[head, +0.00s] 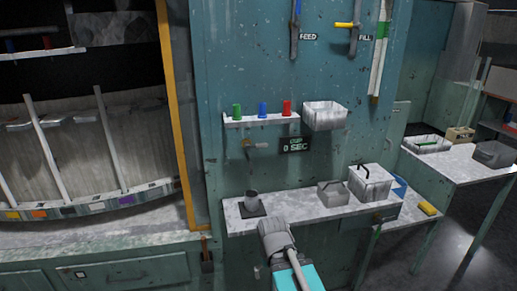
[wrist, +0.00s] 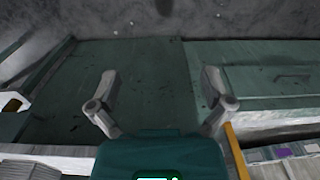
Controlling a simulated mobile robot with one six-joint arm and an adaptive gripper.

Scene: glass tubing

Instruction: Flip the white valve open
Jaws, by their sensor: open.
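A small tap with a pale grey-white lever (head: 259,146) sticks out of the teal wall panel under the short shelf. It may be the white valve; it is too small to be sure, and its lever lies about level. Above it on the panel are a valve with a blue handle (head: 297,10) beside the FEED label and one with a yellow handle (head: 345,25) beside the FILL label. My gripper (wrist: 158,76) is open and empty in the wrist view, with its fingers spread over the teal cabinet fronts. No valve is clear between them. My grey arm (head: 276,238) shows low in the head view, below the tap.
Red, blue and green pieces stand on the shelf (head: 262,121). A white bin (head: 325,116) hangs beside it.

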